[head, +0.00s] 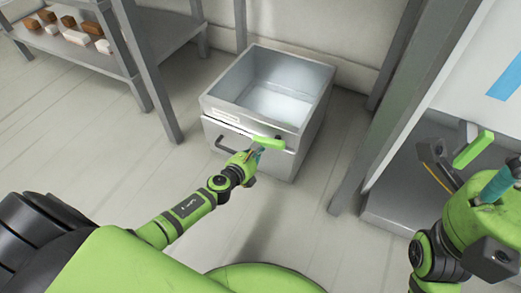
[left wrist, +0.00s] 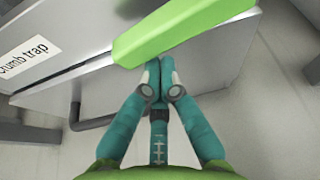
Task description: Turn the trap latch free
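The crumb trap (head: 290,165) is a grey metal box with an open top on the floor, labelled at its front. Its label (left wrist: 24,60) reads "crumb trap" in the left wrist view. The bright green latch bar (head: 268,143) lies across the upper right of its front; it also shows large in the left wrist view (left wrist: 180,32). My left gripper (head: 257,152) is at the latch, with its teal fingertips (left wrist: 160,68) together at the bar's lower edge. I cannot tell whether they touch it. My right gripper (head: 498,186) is at the right edge, partly cut off.
A dark handle (head: 224,147) is on the trap's front, left of the latch. A grey rack (head: 130,62) with brown and white blocks stands at the left. A tall grey frame (head: 395,105) stands close on the right. A green bar (head: 473,150) shows near my right gripper.

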